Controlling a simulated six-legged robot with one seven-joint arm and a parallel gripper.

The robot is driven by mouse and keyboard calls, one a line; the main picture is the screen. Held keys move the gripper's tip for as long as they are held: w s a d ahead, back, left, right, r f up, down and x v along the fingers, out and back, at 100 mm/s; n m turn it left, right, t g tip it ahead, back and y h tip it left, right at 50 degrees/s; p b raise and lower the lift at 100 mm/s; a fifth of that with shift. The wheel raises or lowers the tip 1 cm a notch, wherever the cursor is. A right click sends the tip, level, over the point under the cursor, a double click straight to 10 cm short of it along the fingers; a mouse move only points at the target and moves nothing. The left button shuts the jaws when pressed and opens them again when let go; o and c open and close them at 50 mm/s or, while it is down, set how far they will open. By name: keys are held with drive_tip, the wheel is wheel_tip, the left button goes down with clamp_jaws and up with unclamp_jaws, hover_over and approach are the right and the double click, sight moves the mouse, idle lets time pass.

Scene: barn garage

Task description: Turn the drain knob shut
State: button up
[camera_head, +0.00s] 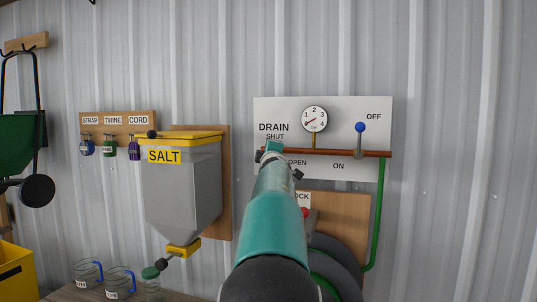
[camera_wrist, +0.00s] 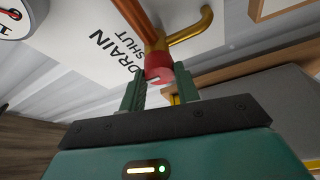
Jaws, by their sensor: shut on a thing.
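The drain knob (camera_wrist: 158,70) is red with a pale mark on its face and sits at the end of a copper pipe in the wrist view. My gripper (camera_wrist: 160,90) is shut on it, one finger on each side. The knob's exact setting between SHUT and OPEN cannot be told. In the head view my teal arm and gripper (camera_head: 268,152) reach up to the white panel (camera_head: 350,108) just under the words DRAIN and SHUT. They hide the knob there and cover part of the area beside the OPEN label.
A gauge (camera_head: 314,120) and a blue-tipped lever (camera_head: 360,138) are right of my gripper, along the copper pipe (camera_head: 340,152). A salt hopper (camera_head: 182,185) hangs to the left, with glass mugs (camera_head: 119,281) below. A green hose (camera_head: 379,215) runs down at right.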

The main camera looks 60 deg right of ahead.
drive_tip(key=o, duration=1)
drive_tip(key=shift+c, duration=0.2)
drive_tip(key=shift+a, duration=0.1)
drive_tip(key=v, duration=1.3)
drive_tip(key=shift+a, duration=0.3)
drive_tip(key=shift+s+f, duration=0.1)
drive_tip(key=shift+s, duration=0.05)
drive_tip(key=w+a+f+m+y, duration=0.1)
drive_tip(key=w+a+f+y, duration=0.3)
drive_tip(key=a, duration=0.5)
drive_tip(key=w+a+f+m+y, duration=0.15)
drive_tip(key=w+a+f, duration=0.35)
drive_tip(key=a, duration=0.5)
drive_tip(key=w+a+f+m+y, duration=0.1)
drive_tip(key=w+a+f+y, duration=0.2)
drive_tip(key=a+f, duration=0.45)
drive_tip(key=s+a+f+g+y, duration=0.1)
drive_tip(key=s+a+f+y, duration=0.1)
drive_tip(key=a+f, duration=0.3)
drive_tip(key=s+a+f+g+y, duration=0.1)
drive_tip(key=s+a+f+y, duration=0.2)
drive_tip(key=a, duration=1.1)
drive_tip(key=s+a+f+g+y, duration=0.2)
drive_tip(key=s+a+f, duration=0.3)
drive_tip(key=a, duration=0.5)
wheel_tip(320, 180, down, 2)
drive_tip(key=shift+s+a+f+y, duration=0.15)
drive_tip(key=shift+s+a+y, duration=0.1)
drive_tip(key=shift+s+y, duration=0.1)
